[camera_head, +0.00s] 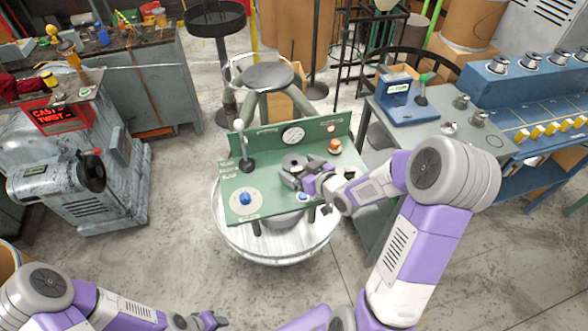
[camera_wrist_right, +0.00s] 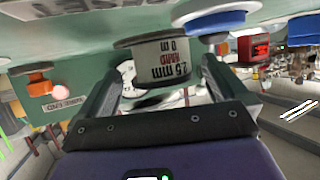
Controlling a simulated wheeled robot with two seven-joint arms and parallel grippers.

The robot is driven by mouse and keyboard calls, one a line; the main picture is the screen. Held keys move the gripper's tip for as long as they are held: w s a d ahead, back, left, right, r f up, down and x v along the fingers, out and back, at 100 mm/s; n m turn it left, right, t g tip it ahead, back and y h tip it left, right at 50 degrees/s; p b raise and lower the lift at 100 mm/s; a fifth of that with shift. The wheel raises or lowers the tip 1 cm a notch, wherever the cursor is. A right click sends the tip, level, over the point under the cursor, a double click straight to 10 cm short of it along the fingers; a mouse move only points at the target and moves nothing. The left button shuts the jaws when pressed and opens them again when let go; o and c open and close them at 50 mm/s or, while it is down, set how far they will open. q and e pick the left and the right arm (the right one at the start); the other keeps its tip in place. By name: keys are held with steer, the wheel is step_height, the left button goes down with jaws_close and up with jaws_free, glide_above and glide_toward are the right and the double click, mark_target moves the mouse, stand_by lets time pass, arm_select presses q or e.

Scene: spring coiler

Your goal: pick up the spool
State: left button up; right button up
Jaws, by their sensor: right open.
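A grey spool (camera_head: 294,162) stands on the green control panel (camera_head: 262,185). In the right wrist view, which looks upside down, the spool (camera_wrist_right: 163,62) shows a label reading 2.5 mm HARD. My right gripper (camera_head: 287,177) is open close to the spool on the panel. In the wrist view its two fingers (camera_wrist_right: 162,88) lie to either side of the spool with gaps visible; I see no clear contact. My left gripper (camera_head: 210,320) is at the bottom edge, away from the panel, and its jaws are too small to read.
More spools stand on the grey table (camera_head: 430,142) and blue rack (camera_head: 497,64) at right. A grey machine (camera_head: 75,160) stands at left. The floor in front is clear.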

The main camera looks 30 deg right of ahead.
steer(key=shift+w+a+f, duration=0.1)
steer(key=shift+w+f, duration=0.1)
steer(key=shift+w, duration=0.35)
steer(key=c, duration=1.2)
steer(key=shift+r, duration=0.1)
